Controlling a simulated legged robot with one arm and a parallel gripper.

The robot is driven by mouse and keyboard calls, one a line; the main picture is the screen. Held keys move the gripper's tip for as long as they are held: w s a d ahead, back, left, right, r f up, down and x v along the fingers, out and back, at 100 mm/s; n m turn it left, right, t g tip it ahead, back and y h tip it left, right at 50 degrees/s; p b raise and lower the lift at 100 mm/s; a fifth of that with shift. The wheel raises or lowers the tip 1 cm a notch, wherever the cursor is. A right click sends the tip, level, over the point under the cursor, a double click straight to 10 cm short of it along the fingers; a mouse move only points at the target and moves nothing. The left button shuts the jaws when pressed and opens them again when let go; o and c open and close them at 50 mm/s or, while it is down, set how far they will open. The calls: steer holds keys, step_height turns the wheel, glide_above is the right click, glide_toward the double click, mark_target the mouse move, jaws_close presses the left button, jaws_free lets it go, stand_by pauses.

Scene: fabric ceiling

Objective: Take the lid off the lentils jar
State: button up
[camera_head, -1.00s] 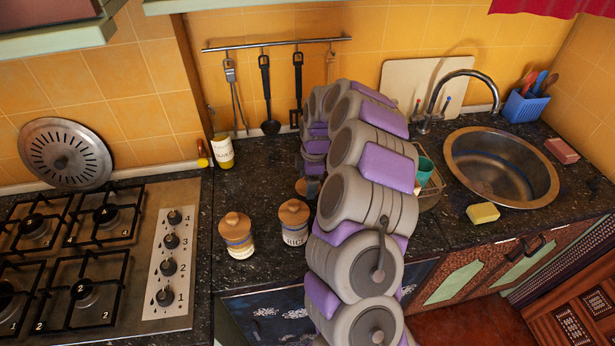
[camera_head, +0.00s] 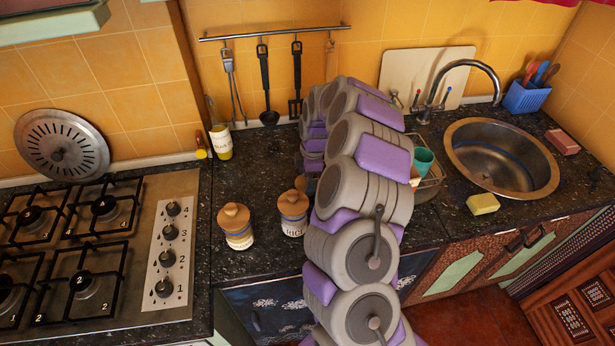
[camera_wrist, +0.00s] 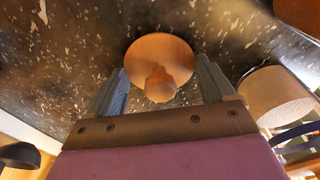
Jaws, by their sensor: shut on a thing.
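In the wrist view a round wooden lid with a knob (camera_wrist: 160,68) sits between the two fingers of my gripper (camera_wrist: 160,88), which is shut on it. Dark speckled counter shows around the lid. The jar body under it is hidden, so I cannot tell whether the lid rests on a jar. In the head view my gripper is mostly hidden behind my arm. Two jars with wooden knobbed lids stand on the counter: a left jar (camera_head: 239,240), its label unreadable, and a jar marked RICE (camera_head: 293,226). No label reading lentils is visible.
The gas stove (camera_head: 100,262) lies to the left. A pale yellow container (camera_head: 221,142) stands near the back wall. Right of my arm are a teal cup (camera_head: 424,160), a yellow sponge (camera_head: 483,203) and the sink (camera_head: 500,160). Utensils hang from a wall rail (camera_head: 275,33).

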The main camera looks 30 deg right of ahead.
steer(key=shift+f, duration=0.35)
steer(key=o, duration=0.9)
steer(key=shift+c, duration=0.2)
steer(key=shift+r, duration=0.15)
steer(key=shift+r+p, duration=0.9)
steer(key=shift+r, duration=2.5)
